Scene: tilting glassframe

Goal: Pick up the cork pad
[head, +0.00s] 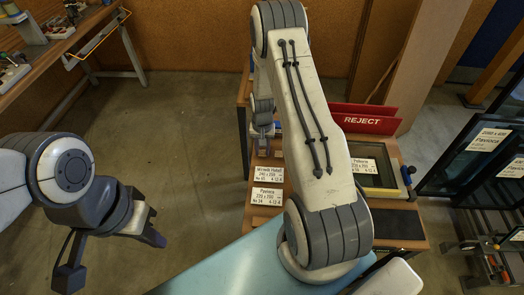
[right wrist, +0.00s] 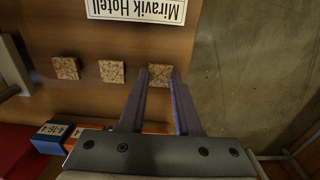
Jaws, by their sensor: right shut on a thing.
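Three small square cork pads lie in a row on the brown wooden tabletop in the right wrist view: a left one (right wrist: 65,67), a middle one (right wrist: 112,71) and a right one (right wrist: 159,75). My right gripper (right wrist: 161,72) is shut on the right cork pad, with one finger on each side of it. Whether the pad is lifted off the table is unclear. In the head view my right gripper (head: 262,146) is over the bench, and the pads cannot be made out there. My left gripper (head: 150,238) is over the floor at the left, away from the bench; its jaw opening is unclear.
A red REJECT bin (head: 362,119) stands at the back of the bench. A dark frame (head: 375,172) lies at its right, and white label cards (head: 268,197) lie at its left. A rack with dark frames (head: 470,150) is on the right. The floor at left is clear.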

